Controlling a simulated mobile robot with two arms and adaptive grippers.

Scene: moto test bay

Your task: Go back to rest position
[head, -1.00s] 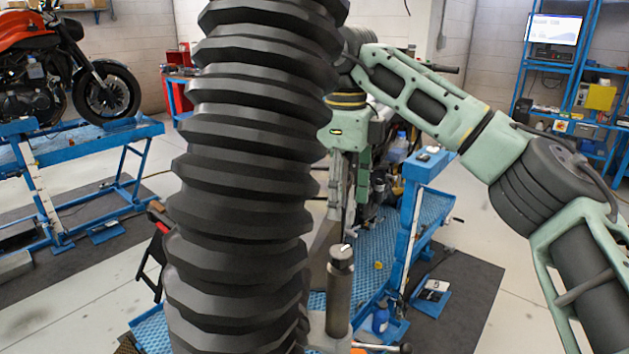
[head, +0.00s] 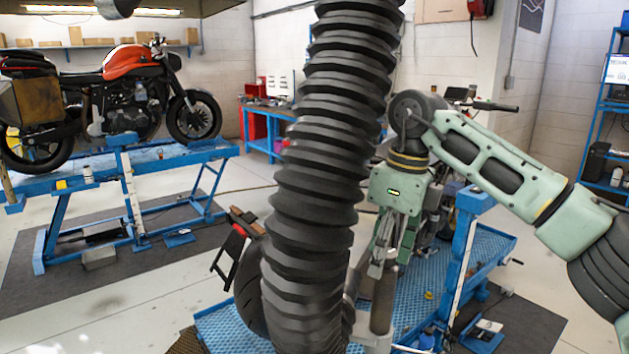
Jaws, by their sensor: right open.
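My right arm comes in from the right, and its green gripper (head: 384,262) points down over the blue lift platform in the middle of the head view. Its fingers are apart and nothing shows between them. A large black ribbed bellows, part of my own body, crosses the middle of the view and hides what lies behind it. My left gripper does not show.
The near blue lift platform (head: 487,246) is under my right gripper, with a motorcycle partly hidden behind the arm. A dark cylinder (head: 382,303) stands close below the gripper. An orange motorcycle (head: 125,87) stands on another blue lift (head: 205,152) at left. Floor between the lifts is clear.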

